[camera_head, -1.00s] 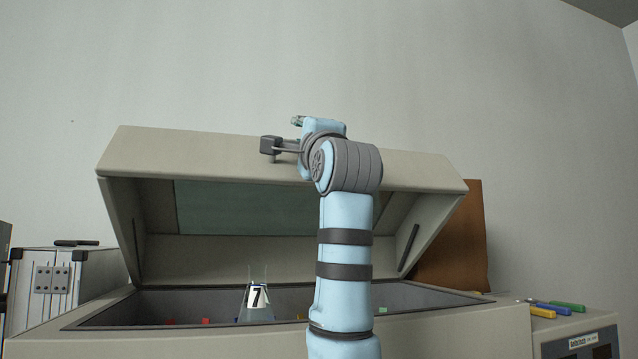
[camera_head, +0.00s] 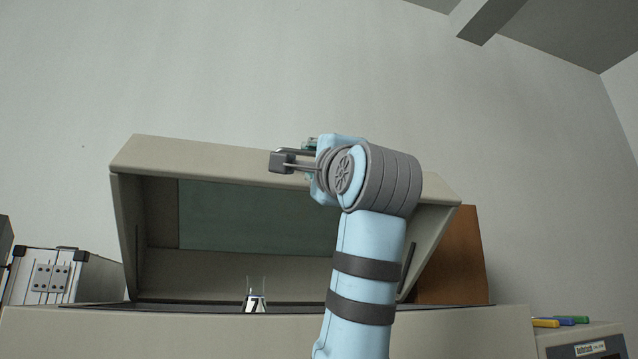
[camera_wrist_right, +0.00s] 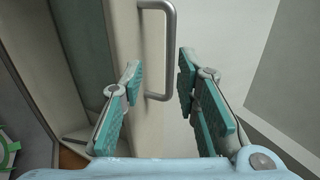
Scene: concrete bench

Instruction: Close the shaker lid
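The shaker lid (camera_head: 210,160) is a beige hood and stands raised open over the shaker body (camera_head: 200,332). In the right wrist view, the lid's front edge (camera_wrist_right: 122,30) runs up the picture with a grey bar handle (camera_wrist_right: 170,45). My right gripper (camera_wrist_right: 157,70) is open, with teal finger pads either side of the handle; I see no contact. In the head view the right gripper (camera_head: 311,143) is small and partly hidden by my wrist, at the lid's front edge. My left gripper is out of view.
A silver case (camera_head: 60,277) stands at the left. A brown panel (camera_head: 455,262) is behind the lid at the right. Coloured tools (camera_head: 560,321) lie on a unit (camera_head: 590,343) at the lower right. The wall above the lid is clear.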

